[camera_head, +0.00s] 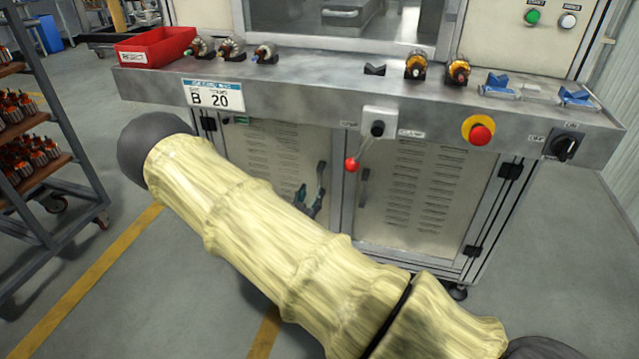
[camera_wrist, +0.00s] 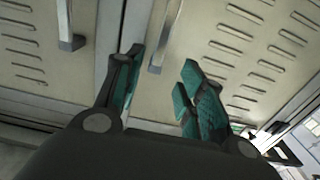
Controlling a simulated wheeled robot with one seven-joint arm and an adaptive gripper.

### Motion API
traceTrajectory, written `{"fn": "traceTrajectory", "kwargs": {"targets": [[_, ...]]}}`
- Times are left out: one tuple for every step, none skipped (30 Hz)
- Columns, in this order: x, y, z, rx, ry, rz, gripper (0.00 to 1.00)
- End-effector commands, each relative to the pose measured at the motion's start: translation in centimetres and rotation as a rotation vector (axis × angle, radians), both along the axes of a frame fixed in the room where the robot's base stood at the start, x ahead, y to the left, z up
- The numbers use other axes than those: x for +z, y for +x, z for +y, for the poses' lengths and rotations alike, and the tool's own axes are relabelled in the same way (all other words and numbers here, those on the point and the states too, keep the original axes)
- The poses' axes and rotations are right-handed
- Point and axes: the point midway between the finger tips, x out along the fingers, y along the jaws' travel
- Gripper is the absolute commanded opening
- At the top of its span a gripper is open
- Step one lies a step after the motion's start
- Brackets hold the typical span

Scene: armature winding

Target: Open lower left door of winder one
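Winder one's lower left door (camera_head: 262,150) is a cream vented panel, shut, partly hidden behind my arm. My gripper (camera_head: 311,198) is in front of this door, near its right edge. In the wrist view its two dark, green-padded fingers (camera_wrist: 160,92) are spread with nothing between their tips. A metal bar handle (camera_wrist: 160,45) lies just beyond the tips, roughly between them, and appears apart from them. It seems to be the lower left door's handle, with the wrist picture turned over. A second handle (camera_wrist: 70,30) lies across the seam; it appears to be the right door's handle (camera_head: 364,188).
The lower right door (camera_head: 415,190) is shut. Above hang a red-knobbed lever (camera_head: 352,163) and a red stop button (camera_head: 480,132). The counter (camera_head: 330,95) overhangs the doors and holds a red bin (camera_head: 155,47) and several armatures. A rack (camera_head: 45,190) stands left.

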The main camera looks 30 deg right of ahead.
Motion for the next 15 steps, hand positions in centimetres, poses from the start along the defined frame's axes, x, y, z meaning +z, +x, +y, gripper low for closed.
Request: {"fn": "traceTrajectory", "kwargs": {"targets": [[0.0, 0.3, -0.3, -0.001, -0.001, -0.002, 0.39], [0.1, 0.4, -0.6, -0.001, 0.000, -0.001, 0.39], [0.1, 0.8, -0.9, -0.001, 0.000, -0.001, 0.39], [0.0, 1.0, -1.3, -0.001, 0.000, -0.001, 0.39], [0.0, 1.3, -1.6, 0.000, 0.000, 0.000, 0.39], [0.0, 1.7, -2.0, 0.000, -0.001, -0.001, 0.39], [0.0, 2.0, -2.4, 0.000, 0.000, -0.001, 0.39], [0.0, 2.4, -2.8, 0.000, 0.001, -0.001, 0.39], [0.0, 2.7, -3.3, -0.001, 0.001, -0.001, 0.39], [0.0, 3.1, -3.7, -0.001, 0.001, -0.001, 0.39], [0.0, 3.4, -4.1, -0.001, 0.001, -0.001, 0.39], [-0.1, 3.8, -4.6, -0.001, 0.001, 0.001, 0.39], [-0.1, 4.1, -4.9, -0.001, 0.001, 0.001, 0.39], [-0.1, 4.4, -5.3, 0.000, 0.001, 0.001, 0.39], [-0.1, 4.8, -5.7, 0.000, 0.001, 0.001, 0.39]]}}
